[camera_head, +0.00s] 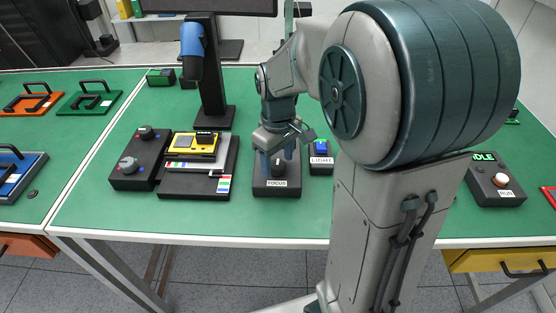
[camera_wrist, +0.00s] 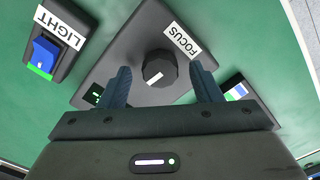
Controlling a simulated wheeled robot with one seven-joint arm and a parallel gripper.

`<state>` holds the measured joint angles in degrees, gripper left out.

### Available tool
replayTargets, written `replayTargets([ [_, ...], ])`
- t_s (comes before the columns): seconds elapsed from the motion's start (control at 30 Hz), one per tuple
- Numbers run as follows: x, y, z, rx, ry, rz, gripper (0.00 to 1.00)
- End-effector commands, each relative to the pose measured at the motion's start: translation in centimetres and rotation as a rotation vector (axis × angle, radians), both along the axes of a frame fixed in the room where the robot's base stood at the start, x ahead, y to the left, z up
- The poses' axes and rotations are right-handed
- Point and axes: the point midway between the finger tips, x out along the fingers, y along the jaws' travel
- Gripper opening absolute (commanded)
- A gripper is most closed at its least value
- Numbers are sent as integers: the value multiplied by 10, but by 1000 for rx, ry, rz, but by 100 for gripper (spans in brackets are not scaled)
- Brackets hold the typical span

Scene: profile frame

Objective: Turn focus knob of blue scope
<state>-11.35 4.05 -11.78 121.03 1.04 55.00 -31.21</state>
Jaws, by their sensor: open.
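The blue scope (camera_head: 192,46) hangs on a black stand (camera_head: 211,80) at the back of the green bench. The black focus box (camera_head: 278,190), labelled FOCUS, stands to the right of the stage. In the wrist view the focus knob (camera_wrist: 159,68) is a dark faceted knob with a white mark, on the black box. My gripper (camera_head: 277,163) is over the focus box in the head view, where its fingers partly cover the knob. In the wrist view my gripper's fingers (camera_wrist: 160,82) are open, one to each side of the knob, with visible gaps.
A black box labelled LIGHT (camera_wrist: 52,45), with a blue switch, stands close beside the focus box. The stage holds a yellow device (camera_head: 192,144), and a two-knob box (camera_head: 139,158) is left of it. A monitor (camera_head: 225,6) stands behind. Green bench in front is clear.

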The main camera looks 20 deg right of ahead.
Motion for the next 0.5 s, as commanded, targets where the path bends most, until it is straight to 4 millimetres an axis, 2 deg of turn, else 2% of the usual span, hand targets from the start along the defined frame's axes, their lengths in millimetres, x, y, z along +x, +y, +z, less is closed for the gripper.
replayTargets([
  [0.37,0,0,-6,0,0,0,58],
  [0.5,0,0,-6,0,0,0,19],
])
